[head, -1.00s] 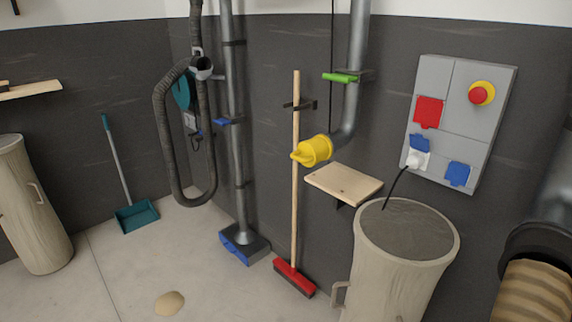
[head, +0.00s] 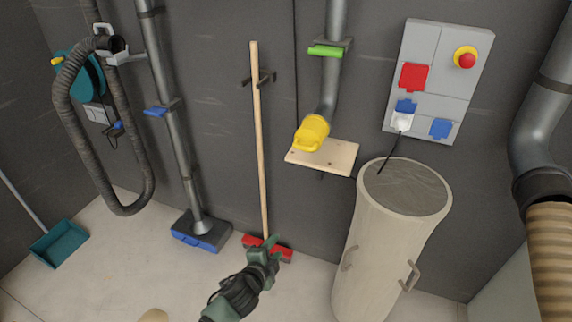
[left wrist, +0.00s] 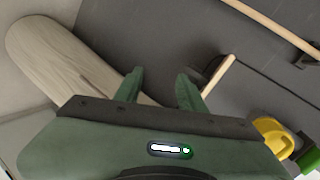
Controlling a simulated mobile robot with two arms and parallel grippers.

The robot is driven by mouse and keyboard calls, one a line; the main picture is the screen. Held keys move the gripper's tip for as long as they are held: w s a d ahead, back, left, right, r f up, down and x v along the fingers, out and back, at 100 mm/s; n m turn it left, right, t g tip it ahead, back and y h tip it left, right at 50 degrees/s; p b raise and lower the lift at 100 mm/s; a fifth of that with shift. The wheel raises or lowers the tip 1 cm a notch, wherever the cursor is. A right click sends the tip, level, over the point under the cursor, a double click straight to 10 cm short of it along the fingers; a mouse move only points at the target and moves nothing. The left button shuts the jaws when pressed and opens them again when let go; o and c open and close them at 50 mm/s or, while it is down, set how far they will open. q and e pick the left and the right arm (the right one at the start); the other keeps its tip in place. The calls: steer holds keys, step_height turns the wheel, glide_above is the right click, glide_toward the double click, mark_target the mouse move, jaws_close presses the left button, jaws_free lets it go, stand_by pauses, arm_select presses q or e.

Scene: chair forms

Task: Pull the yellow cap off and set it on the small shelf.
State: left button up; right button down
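The yellow cap (head: 312,132) sits on the lower end of a grey pipe on the wall, with its handle facing out. The small wooden shelf (head: 338,156) is fixed to the wall just below and right of the cap; its visible top is bare. My left gripper (head: 271,243) is low in the head view, in front of the red broom head and well below the cap. In the left wrist view its two green fingers (left wrist: 160,88) are apart with nothing between them. The cap also shows there at the right edge (left wrist: 272,138). My right gripper is not in view.
A broom (head: 260,150) hangs upright left of the cap. A large bin (head: 385,250) stands below and right of the shelf. A socket panel (head: 438,80) with a cable is at the right. A green lever (head: 326,50) is on the pipe above the cap.

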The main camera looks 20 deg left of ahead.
arm_select(q)
steer(key=w+d+r+m+t+p, duration=0.1)
steer(key=w+r+m+t, duration=0.2)
steer(key=r, duration=1.1)
steer(key=m+t+p, duration=0.1)
steer(key=t, duration=0.1)
glide_toward(303, 147)
steer(key=shift+h, duration=0.3)
steer(key=w, duration=0.3)
steer(key=w+b, duration=0.1)
steer(key=w, duration=0.2)
steer(key=w+b, duration=0.1)
steer(key=w, duration=0.3)
steer(key=shift+f, duration=0.35)
steer(key=shift+w, duration=0.4)
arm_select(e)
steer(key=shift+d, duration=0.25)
arm_select(q)
jaws_close()
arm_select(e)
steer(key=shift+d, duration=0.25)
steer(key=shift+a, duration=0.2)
